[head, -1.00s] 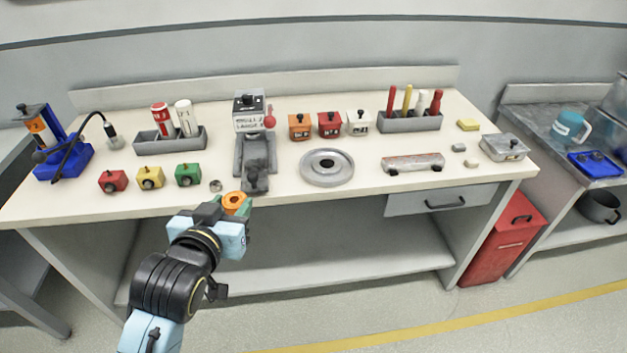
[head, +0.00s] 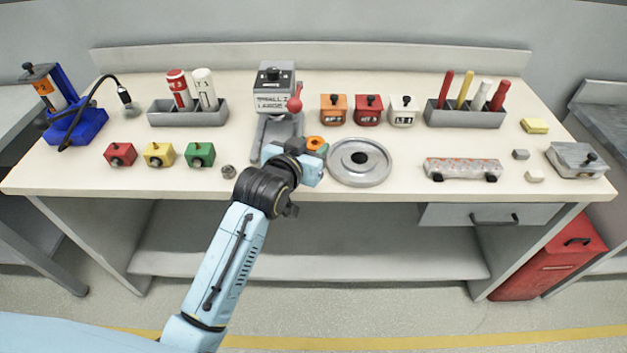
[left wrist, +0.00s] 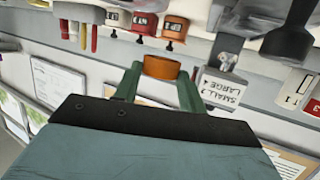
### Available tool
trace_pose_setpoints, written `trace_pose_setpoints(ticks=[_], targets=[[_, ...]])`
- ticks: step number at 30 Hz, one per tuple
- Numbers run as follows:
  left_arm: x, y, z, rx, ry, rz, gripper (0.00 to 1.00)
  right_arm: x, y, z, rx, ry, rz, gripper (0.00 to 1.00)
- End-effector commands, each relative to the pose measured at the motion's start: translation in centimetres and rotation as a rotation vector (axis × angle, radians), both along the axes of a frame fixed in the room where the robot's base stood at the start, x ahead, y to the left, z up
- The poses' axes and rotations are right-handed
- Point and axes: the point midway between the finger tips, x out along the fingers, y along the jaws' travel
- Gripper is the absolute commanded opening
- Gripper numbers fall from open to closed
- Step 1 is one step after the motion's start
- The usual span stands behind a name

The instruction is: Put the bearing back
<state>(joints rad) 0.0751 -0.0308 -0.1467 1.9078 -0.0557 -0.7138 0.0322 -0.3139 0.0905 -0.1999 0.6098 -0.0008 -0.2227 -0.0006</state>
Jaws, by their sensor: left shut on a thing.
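My left gripper (head: 313,155) is shut on an orange ring-shaped bearing (head: 316,142), with its hole facing up. In the left wrist view the bearing (left wrist: 161,67) sits between the two green fingertips. The gripper is at the front of the table, between the grey press-like stand (head: 276,91) labelled small and large and the round grey plate (head: 359,162). My arm hides part of the stand's base. Orange (head: 333,108), red (head: 368,109) and white (head: 402,110) labelled boxes stand behind. My right gripper is not in view.
Red, yellow and green blocks (head: 201,154) and a small metal ring (head: 229,171) lie at front left. A grey bottle rack (head: 187,117) stands behind them. A rusty bar (head: 463,168) and a pen rack (head: 465,116) are at right.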

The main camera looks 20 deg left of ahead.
Motion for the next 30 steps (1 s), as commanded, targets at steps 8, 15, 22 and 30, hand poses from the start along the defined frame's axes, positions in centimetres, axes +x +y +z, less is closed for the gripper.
trace_pose_setpoints(ticks=[8,15,22,30], targets=[[0.0,0.0,-5.1,0.0,0.002,-0.001,0.15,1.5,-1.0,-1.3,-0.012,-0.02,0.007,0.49],[0.0,0.0,-7.1,0.0,0.002,-0.001,0.15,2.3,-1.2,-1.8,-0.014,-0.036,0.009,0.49],[0.0,0.0,-9.3,-0.001,-0.001,-0.001,0.15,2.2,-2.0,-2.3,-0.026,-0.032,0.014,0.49],[0.0,0.0,-9.5,-0.001,0.0,-0.001,0.15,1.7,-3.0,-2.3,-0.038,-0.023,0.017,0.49]])
